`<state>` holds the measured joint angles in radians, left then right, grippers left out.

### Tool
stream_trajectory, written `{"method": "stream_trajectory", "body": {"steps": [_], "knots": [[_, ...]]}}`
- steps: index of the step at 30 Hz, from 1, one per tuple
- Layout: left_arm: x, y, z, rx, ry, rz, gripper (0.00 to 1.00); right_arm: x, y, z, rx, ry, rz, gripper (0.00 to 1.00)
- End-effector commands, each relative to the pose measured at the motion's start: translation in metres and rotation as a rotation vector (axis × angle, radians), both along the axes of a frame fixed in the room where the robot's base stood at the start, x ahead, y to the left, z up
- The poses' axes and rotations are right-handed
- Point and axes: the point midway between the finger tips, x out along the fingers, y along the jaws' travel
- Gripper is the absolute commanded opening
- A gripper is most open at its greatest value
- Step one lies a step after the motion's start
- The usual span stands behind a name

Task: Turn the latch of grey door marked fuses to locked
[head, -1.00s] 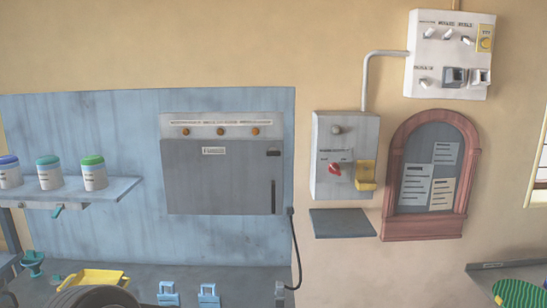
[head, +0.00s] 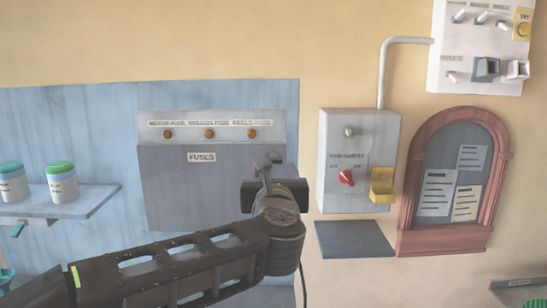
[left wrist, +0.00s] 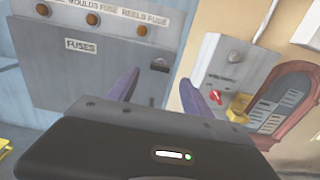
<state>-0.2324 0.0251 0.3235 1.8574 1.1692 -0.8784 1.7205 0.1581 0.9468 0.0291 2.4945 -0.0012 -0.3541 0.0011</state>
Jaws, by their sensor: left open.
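The grey door marked FUSES (head: 190,180) is closed, flat on its box. It also shows in the left wrist view (left wrist: 95,72). Its small dark latch (left wrist: 160,66) sits near the door's upper right edge; its exact setting is too small to read. My left gripper (head: 270,178) is in front of the door's right part and hides some of the latch area in the head view. In the left wrist view its two purple fingers (left wrist: 167,86) are apart and empty, with the latch beyond the gap between them, apart from the fingers. My right gripper is out of view.
Right of the door are a grey switch box with a red knob (head: 346,177) and a yellow bracket (head: 381,185), a dark shelf (head: 355,240) below and an arched notice board (head: 455,185). A shelf with jars (head: 62,183) is at left.

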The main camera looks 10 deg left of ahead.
Motion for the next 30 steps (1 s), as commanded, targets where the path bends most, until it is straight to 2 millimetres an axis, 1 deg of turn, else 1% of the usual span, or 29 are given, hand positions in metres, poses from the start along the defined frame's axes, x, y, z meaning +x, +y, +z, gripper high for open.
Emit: {"method": "stream_trajectory", "body": {"steps": [8,13,17,24,27,30], "knots": [[0.0,0.0,0.0,-0.003,0.0,0.0,0.58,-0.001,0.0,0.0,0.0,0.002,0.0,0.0],[0.008,0.001,0.0,-0.001,0.002,-0.001,0.58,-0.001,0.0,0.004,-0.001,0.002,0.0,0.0],[0.023,0.005,0.001,-0.001,0.003,0.0,0.58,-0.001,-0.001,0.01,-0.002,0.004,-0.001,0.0],[0.059,0.015,0.001,0.0,0.003,0.0,0.58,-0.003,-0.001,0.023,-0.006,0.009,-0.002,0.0],[0.07,0.017,0.001,0.0,0.002,-0.001,0.58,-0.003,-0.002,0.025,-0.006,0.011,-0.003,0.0],[0.075,0.019,0.0,0.0,0.001,-0.001,0.58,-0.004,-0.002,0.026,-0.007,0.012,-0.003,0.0]]}}
